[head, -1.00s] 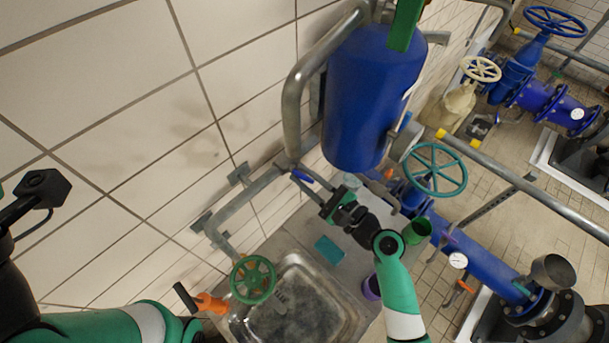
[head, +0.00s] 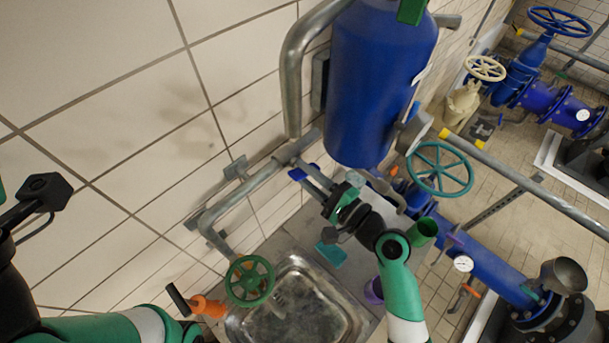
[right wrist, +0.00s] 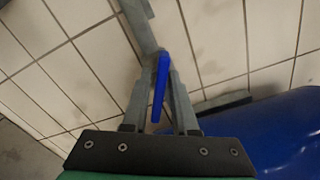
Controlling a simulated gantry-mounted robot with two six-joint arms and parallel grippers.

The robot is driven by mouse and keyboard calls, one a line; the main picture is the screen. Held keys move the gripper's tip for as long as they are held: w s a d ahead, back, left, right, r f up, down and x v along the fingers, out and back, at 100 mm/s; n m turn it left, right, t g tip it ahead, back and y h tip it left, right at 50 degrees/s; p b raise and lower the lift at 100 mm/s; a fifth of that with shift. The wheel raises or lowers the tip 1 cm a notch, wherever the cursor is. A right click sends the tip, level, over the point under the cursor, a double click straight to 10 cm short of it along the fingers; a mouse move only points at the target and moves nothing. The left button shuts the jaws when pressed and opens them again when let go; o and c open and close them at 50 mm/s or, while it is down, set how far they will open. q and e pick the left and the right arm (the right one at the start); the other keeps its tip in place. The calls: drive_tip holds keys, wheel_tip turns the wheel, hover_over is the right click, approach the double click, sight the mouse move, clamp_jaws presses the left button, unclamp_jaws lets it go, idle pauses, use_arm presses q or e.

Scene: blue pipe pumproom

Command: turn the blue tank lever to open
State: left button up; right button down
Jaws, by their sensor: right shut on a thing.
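The blue tank (head: 375,90) hangs upright by the tiled wall. The blue lever (head: 297,174) is on the grey pipework at its lower left. My right gripper (head: 308,179) has its fingers at the lever, which shows on both sides of them in the head view. In the right wrist view the lever (right wrist: 160,85) stands between the two grey fingers (right wrist: 160,100) of my right gripper, which is shut on it. The lever's pivot is hard to make out.
A metal sink (head: 300,308) lies below, with a green handwheel (head: 250,280) and an orange fitting (head: 207,306) at its left. A teal handwheel (head: 440,168) and blue piping (head: 490,265) stand right of my right arm. A grey pipe (head: 245,190) runs along the wall.

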drive_tip(key=n+b, duration=0.2)
drive_tip(key=n, duration=0.1)
drive_tip(key=shift+f, duration=0.35)
drive_tip(key=shift+n+b, duration=0.85)
drive_tip(key=shift+n, duration=0.45)
drive_tip(key=c, duration=0.9)
unclamp_jaws()
